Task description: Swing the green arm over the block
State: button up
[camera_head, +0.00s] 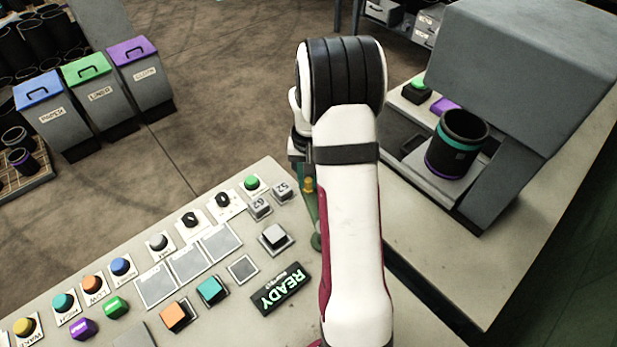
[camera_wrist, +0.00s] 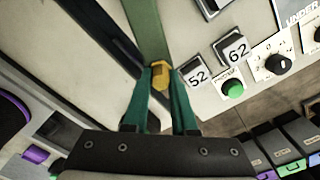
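The green arm is a flat bar (camera_wrist: 146,28) running up from the middle of the wrist view, with a yellow hexagonal knob (camera_wrist: 160,76) at its near end. In the head view the green arm (camera_head: 317,228) shows partly beside my white arm, with the brass-coloured knob (camera_head: 308,186) above it. My gripper (camera_wrist: 162,80) has its two teal fingers close together, one on each side of the knob, seemingly touching it. Two grey blocks, marked 52 (camera_wrist: 197,77) and 62 (camera_wrist: 233,50), sit right of the knob; which block is meant I cannot tell.
The console holds a READY display (camera_head: 279,288), a white button (camera_head: 275,237), a green button (camera_head: 252,183) and several coloured buttons. Right stands a grey machine (camera_head: 530,70) with a black sleeve (camera_head: 457,145) in it. Labelled bins (camera_head: 100,95) stand at the back left.

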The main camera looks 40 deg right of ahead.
grip_shut()
dwell(1.0)
